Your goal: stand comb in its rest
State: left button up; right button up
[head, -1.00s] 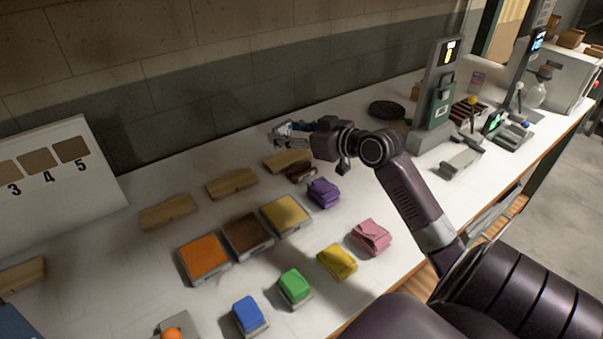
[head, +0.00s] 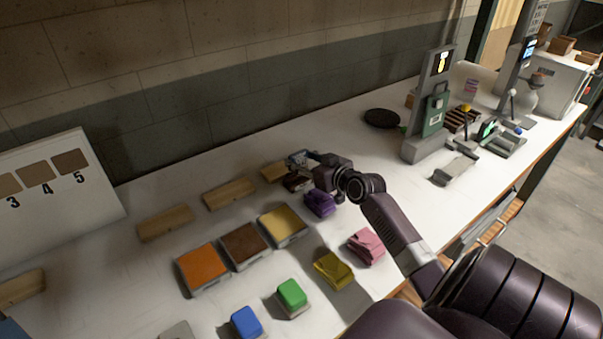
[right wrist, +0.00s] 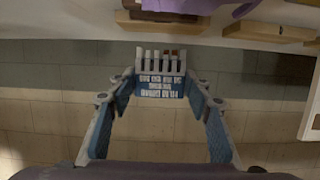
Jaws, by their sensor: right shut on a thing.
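My right gripper (head: 303,159) is low over the back of the white table, close to a small dark brown block (head: 297,182) and a wooden block (head: 273,172). In the right wrist view its two blue-padded fingers (right wrist: 160,88) are shut on the comb (right wrist: 160,79), a small blue and pale piece with several short teeth. The teeth point toward the table edge at the top of that picture. The comb is too small to make out in the head view. I cannot tell which block is its rest. My left gripper is not in view.
More wooden blocks (head: 229,194) line the back, with orange (head: 202,265), brown and yellow trays in front. A purple cloth-like bundle (head: 320,203) lies just by my right wrist. A black disc (head: 381,118) and devices stand to the right.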

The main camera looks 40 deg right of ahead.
aim_at(302, 181)
jog(key=shift+f, duration=2.65)
jog(key=shift+f+b, duration=0.2)
jog(key=shift+b, duration=0.25)
jog(key=o, duration=1.2)
jog(key=shift+c, duration=0.2)
jog(key=shift+r, duration=0.2)
jog(key=shift+s, duration=0.1)
jog(key=v, duration=0.7)
jog(key=shift+s, duration=0.15)
